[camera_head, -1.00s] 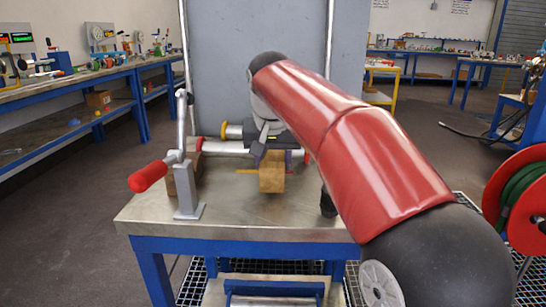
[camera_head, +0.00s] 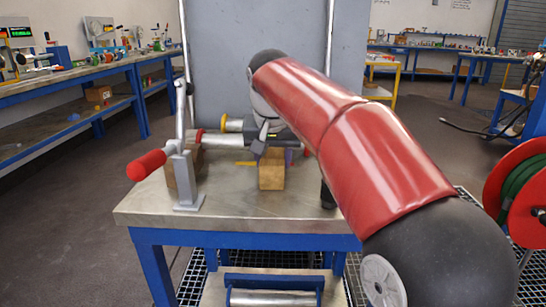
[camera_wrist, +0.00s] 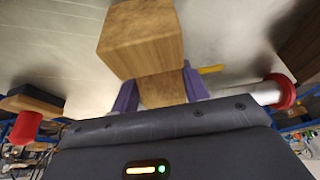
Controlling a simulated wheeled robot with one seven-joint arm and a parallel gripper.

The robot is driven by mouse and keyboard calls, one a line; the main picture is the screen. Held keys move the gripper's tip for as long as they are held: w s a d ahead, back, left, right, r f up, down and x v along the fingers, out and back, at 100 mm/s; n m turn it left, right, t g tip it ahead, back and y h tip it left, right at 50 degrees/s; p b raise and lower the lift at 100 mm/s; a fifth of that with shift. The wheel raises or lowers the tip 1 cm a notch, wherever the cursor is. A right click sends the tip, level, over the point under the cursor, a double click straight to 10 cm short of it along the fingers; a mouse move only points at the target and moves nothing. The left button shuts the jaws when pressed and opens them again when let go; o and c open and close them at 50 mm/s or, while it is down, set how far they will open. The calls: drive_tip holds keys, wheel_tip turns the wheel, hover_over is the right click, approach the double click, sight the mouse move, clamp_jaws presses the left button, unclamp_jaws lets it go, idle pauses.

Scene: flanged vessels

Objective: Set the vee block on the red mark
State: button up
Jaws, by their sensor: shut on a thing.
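A light brown wooden block (camera_head: 271,170), which I take for the vee block, is at my gripper over the metal-topped bench (camera_head: 240,208). My gripper (camera_head: 273,150) is shut on it. In the wrist view two purple fingers (camera_wrist: 158,88) press on either side of the block's narrower part, and its larger square end (camera_wrist: 142,38) sticks out beyond them. I cannot tell whether the block touches the bench top. No vee groove shows clearly. The red mark does not show in either view.
A grey clamp stand (camera_head: 186,180) with a red handle (camera_head: 147,165) stands left of the block. A brown block (camera_head: 183,172) is behind it. Metal rollers with red and yellow ends (camera_head: 225,138) lie behind my gripper. A yellow strip (camera_head: 245,163) lies nearby. The front bench top is clear.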

drive_tip(key=o, duration=1.1)
drive_tip(key=shift+o, duration=0.2)
